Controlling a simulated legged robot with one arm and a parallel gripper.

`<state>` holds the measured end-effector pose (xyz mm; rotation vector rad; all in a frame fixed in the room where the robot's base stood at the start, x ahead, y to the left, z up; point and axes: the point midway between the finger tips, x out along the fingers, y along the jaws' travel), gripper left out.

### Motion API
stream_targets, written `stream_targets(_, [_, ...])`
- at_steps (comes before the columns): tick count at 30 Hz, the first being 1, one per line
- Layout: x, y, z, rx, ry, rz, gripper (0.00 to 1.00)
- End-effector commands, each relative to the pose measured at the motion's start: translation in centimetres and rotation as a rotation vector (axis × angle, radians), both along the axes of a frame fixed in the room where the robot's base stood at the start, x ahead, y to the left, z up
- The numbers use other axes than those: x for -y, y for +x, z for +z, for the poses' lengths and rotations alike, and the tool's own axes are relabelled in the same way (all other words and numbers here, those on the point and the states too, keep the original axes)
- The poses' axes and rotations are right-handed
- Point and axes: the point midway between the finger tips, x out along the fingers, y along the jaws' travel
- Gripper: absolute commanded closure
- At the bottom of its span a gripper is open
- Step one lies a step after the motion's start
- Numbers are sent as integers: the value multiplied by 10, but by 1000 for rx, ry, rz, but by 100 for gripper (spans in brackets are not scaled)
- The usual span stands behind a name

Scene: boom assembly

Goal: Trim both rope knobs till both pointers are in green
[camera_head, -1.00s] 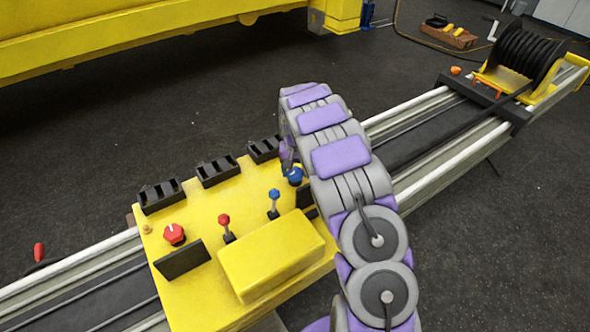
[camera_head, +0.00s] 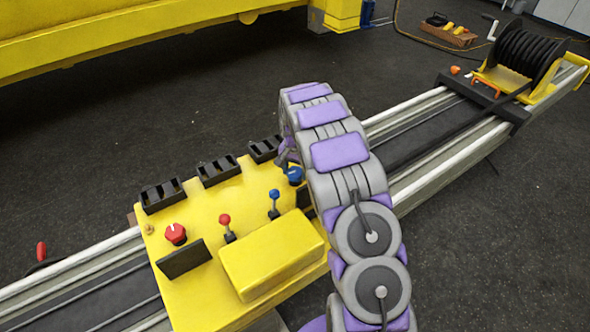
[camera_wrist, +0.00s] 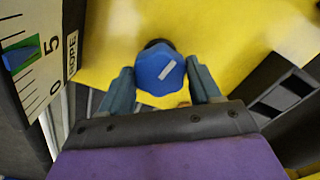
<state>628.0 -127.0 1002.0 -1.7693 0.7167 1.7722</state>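The blue knob (camera_head: 295,176) sits at the right end of the yellow console (camera_head: 205,290). In the wrist view the blue knob (camera_wrist: 159,68), with a white mark, lies between the two fingers of my gripper (camera_wrist: 159,68). The fingers are apart, one on each side, with a slight gap visible at the left. The red knob (camera_head: 176,234) is at the console's left, with nothing at it. A rope scale (camera_wrist: 38,75) shows at the wrist view's left edge. Its blue pointer (camera_wrist: 20,56) lies against a green band; exact overlap is unclear. The red knob's pointer is not visible.
A red lever (camera_head: 226,222) and a blue lever (camera_head: 274,200) stand between the knobs. Black slotted blocks (camera_head: 218,171) line the console's far edge. A dark panel (camera_head: 182,258) stands in front of the red knob. A rope drum (camera_head: 525,55) is at the boom's far right.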

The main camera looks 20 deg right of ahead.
Motion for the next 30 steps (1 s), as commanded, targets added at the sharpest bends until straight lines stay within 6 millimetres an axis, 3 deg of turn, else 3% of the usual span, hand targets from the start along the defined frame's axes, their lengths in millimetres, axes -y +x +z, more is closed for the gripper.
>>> stream_targets(8, [0, 1, 1, 4, -1, 1, 12])
stream_targets(17, [0, 0, 3, 2, -1, 2, 12])
stream_targets(23, [0, 1, 30, 4, 0, 2, 12])
stream_targets(30, [0, 3, 85, 9, -2, 2, 12])
